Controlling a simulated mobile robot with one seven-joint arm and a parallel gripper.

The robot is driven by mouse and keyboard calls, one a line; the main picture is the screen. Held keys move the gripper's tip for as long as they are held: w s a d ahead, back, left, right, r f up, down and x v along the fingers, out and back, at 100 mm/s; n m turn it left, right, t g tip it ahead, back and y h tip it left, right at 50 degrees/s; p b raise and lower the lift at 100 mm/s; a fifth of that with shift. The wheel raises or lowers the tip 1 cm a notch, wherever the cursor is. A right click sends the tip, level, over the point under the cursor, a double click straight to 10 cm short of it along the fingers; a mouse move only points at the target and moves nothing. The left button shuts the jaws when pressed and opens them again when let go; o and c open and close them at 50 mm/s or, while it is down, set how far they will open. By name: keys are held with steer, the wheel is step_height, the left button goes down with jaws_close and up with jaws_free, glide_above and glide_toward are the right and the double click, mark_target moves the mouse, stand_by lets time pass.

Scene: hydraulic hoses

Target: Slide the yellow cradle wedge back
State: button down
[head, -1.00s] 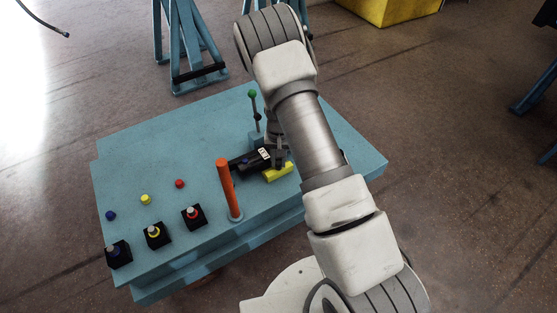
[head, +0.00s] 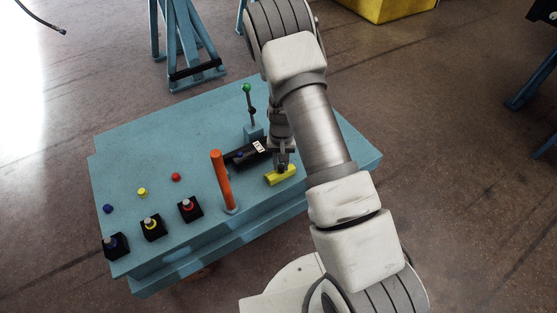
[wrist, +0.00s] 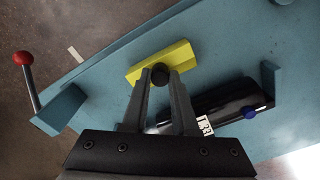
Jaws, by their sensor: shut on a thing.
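The yellow wedge (head: 287,177) lies on the blue table top, to the right of the orange post. It also shows in the wrist view (wrist: 182,57), with a black knob (wrist: 160,74) on its near side. My gripper (wrist: 160,80) is shut on this knob, one finger on each side of it. In the head view my gripper (head: 283,164) is above the wedge, partly hidden by my arm. A black cylinder (head: 242,154) with a white label lies beside the wedge, with a gap between them. It also shows in the wrist view (wrist: 225,100).
The orange post (head: 222,182) stands left of the wedge. A green-topped lever (head: 250,112) stands behind the cylinder. A red-topped lever (wrist: 27,75) shows in the wrist view. Several capped black blocks (head: 152,228) line the table's front left. The table's back left is clear.

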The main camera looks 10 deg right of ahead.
mark_target(282, 167)
steer(key=shift+s+d, duration=0.15)
steer(key=shift+s, duration=0.15)
steer(key=c, duration=0.7)
jaws_free()
step_height(282, 167, up, 17)
steer(key=p, duration=0.4)
steer(key=shift+r, duration=0.2)
